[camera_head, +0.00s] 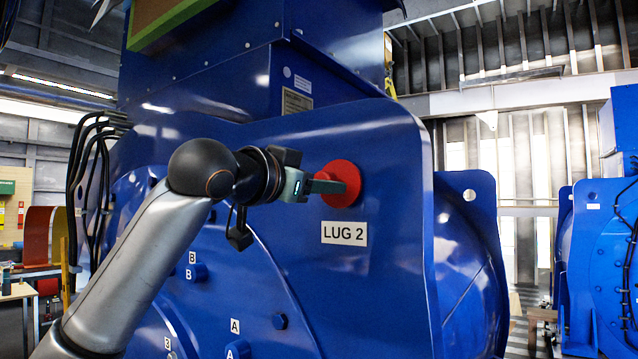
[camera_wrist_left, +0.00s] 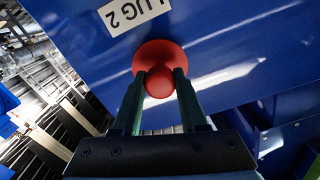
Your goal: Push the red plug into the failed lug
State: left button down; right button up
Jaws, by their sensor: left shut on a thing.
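The red plug (camera_head: 344,184) has a round flange and a knob. It sits against the blue motor plate (camera_head: 395,150), just above the white label "LUG 2" (camera_head: 344,233). My left gripper (camera_head: 325,186) reaches it from the left and is shut on its knob. In the left wrist view the red plug (camera_wrist_left: 158,70) shows between the two fingers of my left gripper (camera_wrist_left: 160,88), its flange close to the blue surface. The lug hole is hidden behind the flange, and I cannot tell how deep the plug sits. My right gripper is not in view.
Blue bosses labelled B (camera_head: 191,272) and A (camera_head: 237,349) stand on the motor's face below my arm. Black cables (camera_head: 90,160) hang at the left. A second blue motor (camera_head: 600,240) stands at the far right. The space right of the plug is clear.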

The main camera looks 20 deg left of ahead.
pick_arm(q)
jog(key=shift+w+d, duration=0.15)
jog(key=shift+w, duration=0.2)
jog(key=shift+c, duration=1.8)
grip_release()
jog(key=b+v, duration=0.4)
jog(key=v, duration=0.8)
jog(key=shift+s, duration=0.25)
